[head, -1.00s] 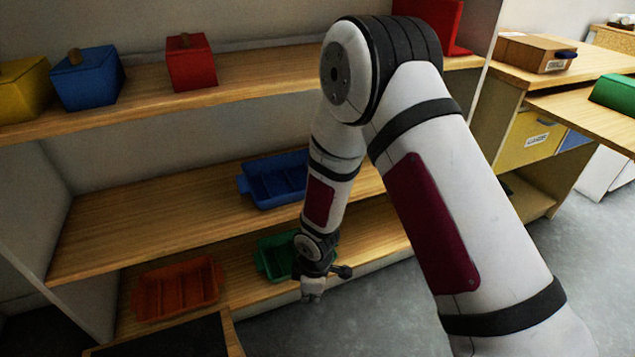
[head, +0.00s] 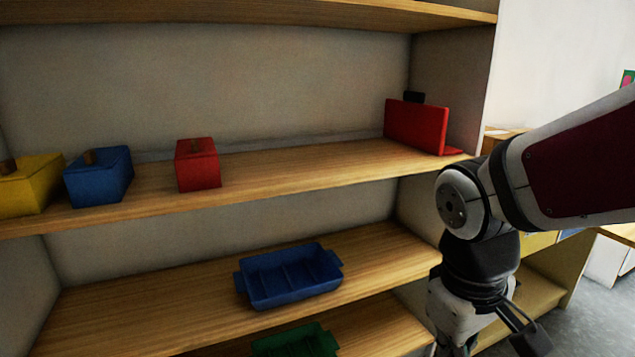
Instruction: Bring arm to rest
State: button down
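My arm comes in from the right edge of the head view and bends at a joint in front of the shelf's right end. Its lower part hangs down at the lower right. The end of the arm runs to the bottom edge, and a dark part juts out to its right. The gripper's fingertips cannot be made out, and no held object shows.
A wooden shelf unit (head: 330,170) holds yellow (head: 32,188), blue (head: 98,180) and red (head: 198,166) boxes and a red upright stand (head: 415,125). Below are a blue tray (head: 288,277) and a green tray (head: 296,342). Floor shows at right.

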jog(key=s+d+r+m+y, duration=0.1)
jog(key=s+r+m, duration=0.15)
jog(key=s, duration=0.55)
jog(key=s+r+m, duration=0.2)
jog(key=s+m, duration=0.1)
jog(key=s, duration=0.6)
notch_tip(320, 180, up, 32)
jog(key=t+p, duration=0.3)
jog(key=p, duration=2.7)
jog(key=shift+w+d+n, duration=0.25)
jog(key=shift+w+n, duration=0.05)
jog(key=shift+n, duration=0.05)
